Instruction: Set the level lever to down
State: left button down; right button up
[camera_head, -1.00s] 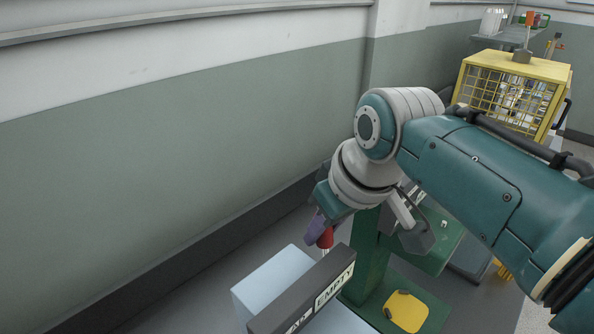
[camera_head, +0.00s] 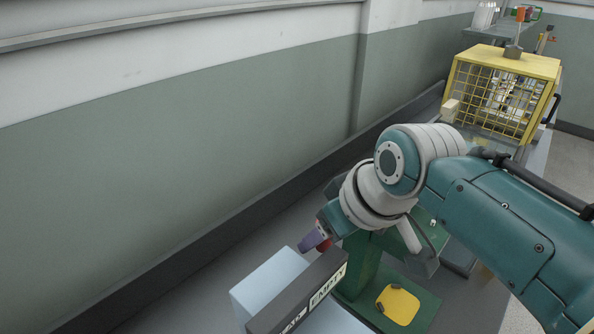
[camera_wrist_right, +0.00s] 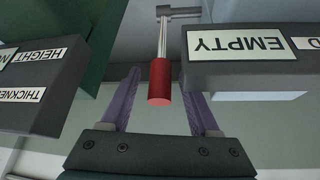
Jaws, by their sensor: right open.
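The lever has a red cylindrical grip (camera_wrist_right: 160,84) on a thin metal rod that runs up to a grey bracket in the right wrist view. In the head view only a bit of its red grip (camera_head: 324,245) shows beside my fingers. My right gripper (camera_wrist_right: 160,98) is open, with one purple finger on each side of the red grip and gaps on both sides. The right gripper (camera_head: 314,242) also shows in the head view, at the end of the teal arm. My left gripper is out of view.
A dark bar with an EMPTY label (camera_head: 328,286) lies close to the lever, above a pale blue box (camera_head: 265,281). A green stand (camera_head: 361,262) with a yellow pad (camera_head: 398,304) is beside it. A yellow cage (camera_head: 503,88) stands behind, and a wall runs along the left.

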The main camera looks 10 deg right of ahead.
jog(key=shift+r, duration=0.1)
jog(key=shift+s+r, duration=0.1)
jog(key=shift+r, duration=0.1)
jog(key=p+v, duration=0.2)
jog(key=v, duration=0.7)
jog(key=shift+s+r, duration=0.1)
jog(key=shift+s, duration=0.05)
